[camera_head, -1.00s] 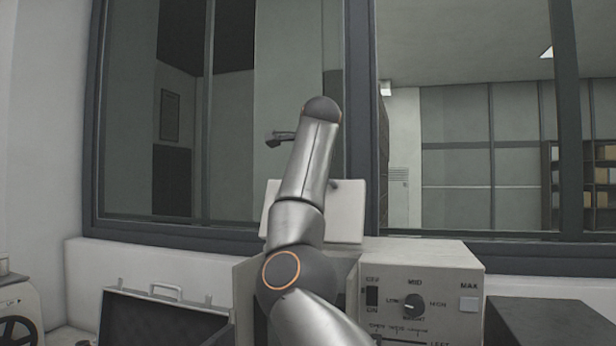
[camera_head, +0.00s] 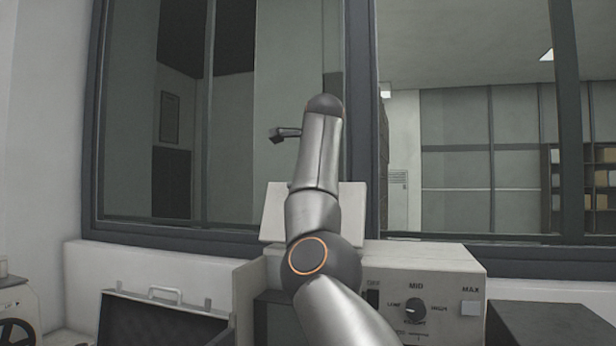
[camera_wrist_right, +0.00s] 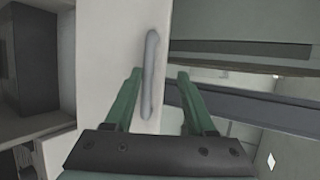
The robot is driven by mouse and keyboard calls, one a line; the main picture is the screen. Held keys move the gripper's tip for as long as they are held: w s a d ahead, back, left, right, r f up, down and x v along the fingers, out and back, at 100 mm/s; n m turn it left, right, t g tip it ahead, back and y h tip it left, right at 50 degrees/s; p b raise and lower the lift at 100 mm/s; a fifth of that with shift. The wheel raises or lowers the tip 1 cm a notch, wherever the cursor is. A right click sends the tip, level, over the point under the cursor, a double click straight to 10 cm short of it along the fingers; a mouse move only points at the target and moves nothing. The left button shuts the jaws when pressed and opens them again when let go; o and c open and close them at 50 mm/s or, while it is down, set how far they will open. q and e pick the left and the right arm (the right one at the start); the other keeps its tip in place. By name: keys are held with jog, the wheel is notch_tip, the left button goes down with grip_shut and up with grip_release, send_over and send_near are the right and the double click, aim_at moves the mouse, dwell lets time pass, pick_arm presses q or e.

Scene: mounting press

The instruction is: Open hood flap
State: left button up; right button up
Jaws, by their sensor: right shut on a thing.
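The hood flap (camera_head: 275,212) is a pale panel standing raised at the back of the mounting press (camera_head: 425,265), partly hidden behind my right arm in the head view. In the right wrist view the flap (camera_wrist_right: 105,60) shows as a pale plate with a grey bar handle (camera_wrist_right: 150,75). My right gripper (camera_wrist_right: 160,78) has its green fingers on either side of the handle and is shut on it. The gripper itself is hidden behind the arm in the head view. My left gripper is not in view.
The press front has a black knob (camera_head: 415,308) and a light button (camera_head: 470,308). An open case (camera_head: 165,318) stands to the left, a dark box (camera_head: 553,325) to the right. A large framed window is behind the press.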

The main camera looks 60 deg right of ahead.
jog(key=shift+s+d+r, duration=0.1)
jog(key=shift+d, duration=0.15)
jog(key=b+v, duration=0.1)
jog(key=v, duration=1.1)
jog(key=shift+a+b, duration=0.4)
